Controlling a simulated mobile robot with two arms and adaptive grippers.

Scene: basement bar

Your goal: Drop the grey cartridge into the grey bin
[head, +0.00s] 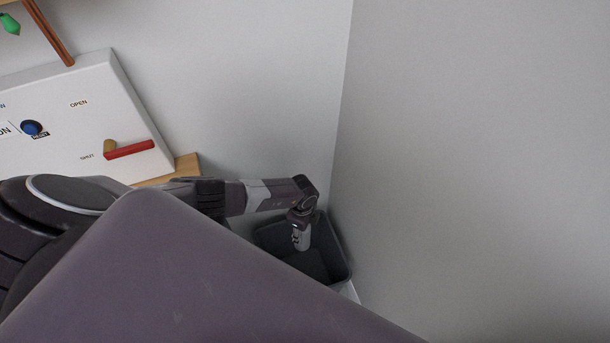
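The grey bin (338,258) is a dark, open-topped box low in the corner at the lower middle of the head view. My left arm comes in from the left, and its end with the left gripper (301,238) points down over the bin's opening. A small light grey piece shows at that end. I cannot tell whether it is part of my gripper or the grey cartridge. The fingertips are too small to make out. No grey cartridge is clearly seen elsewhere. My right gripper is not in view.
A white panel (95,125) with a red lever (130,149) and a blue knob (33,128) stands at the left, on a wooden surface (187,167). Grey walls (470,140) meet in a corner just behind the bin. My own body covers the lower left.

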